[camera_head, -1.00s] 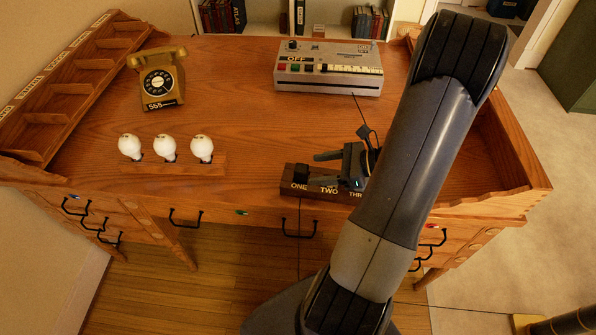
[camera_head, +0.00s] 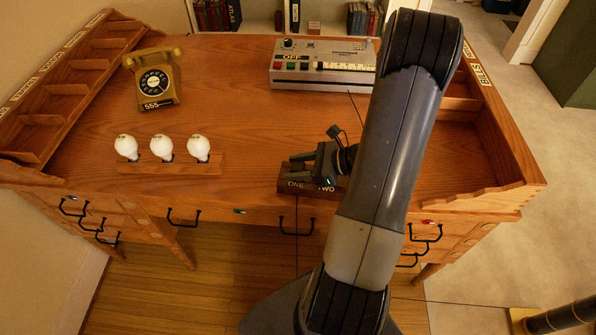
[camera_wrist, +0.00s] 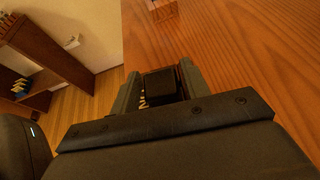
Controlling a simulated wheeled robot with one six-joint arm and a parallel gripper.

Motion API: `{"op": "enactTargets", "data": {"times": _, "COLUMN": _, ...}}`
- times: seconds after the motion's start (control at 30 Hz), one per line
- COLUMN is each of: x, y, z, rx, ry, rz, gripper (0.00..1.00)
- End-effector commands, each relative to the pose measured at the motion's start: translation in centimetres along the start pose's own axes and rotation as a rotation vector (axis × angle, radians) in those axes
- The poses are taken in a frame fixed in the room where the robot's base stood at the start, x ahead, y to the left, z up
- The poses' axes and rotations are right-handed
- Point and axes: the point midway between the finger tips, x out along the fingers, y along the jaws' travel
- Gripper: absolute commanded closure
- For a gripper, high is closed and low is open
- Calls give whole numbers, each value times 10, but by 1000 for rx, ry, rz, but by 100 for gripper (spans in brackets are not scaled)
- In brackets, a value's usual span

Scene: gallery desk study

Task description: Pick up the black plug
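The black plug (camera_wrist: 161,84) is a small dark block at the ONE end of a dark wooden socket block (camera_head: 293,187) near the desk's front edge. In the wrist view it sits between the two fingers of my gripper (camera_wrist: 158,88), with a small gap on its left side. My gripper is also in the head view (camera_head: 304,167), low over the ONE and TWO labels, its fingers pointing left. The fingers are apart. The plug is mostly hidden by them in the head view. The THREE end is hidden behind my arm.
A rack of light bulbs (camera_head: 170,168) stands left on the desk (camera_head: 240,110). A yellow telephone (camera_head: 155,80) is at the back left and a grey recorder (camera_head: 325,66) at the back. The desk between them is clear. Raised wooden sides border the desk.

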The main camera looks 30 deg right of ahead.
Motion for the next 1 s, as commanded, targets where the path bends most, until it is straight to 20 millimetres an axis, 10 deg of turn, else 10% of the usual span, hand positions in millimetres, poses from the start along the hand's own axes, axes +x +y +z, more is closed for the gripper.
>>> {"op": "enactTargets", "data": {"times": 0.4, "x": 0, "y": 0, "z": 0, "rx": 0, "ry": 0, "rz": 0, "gripper": 91}}
{"op": "enactTargets", "data": {"times": 1.0, "x": -18, "y": 0, "z": 43, "rx": -6, "ry": 0, "rz": -2, "gripper": 91}}
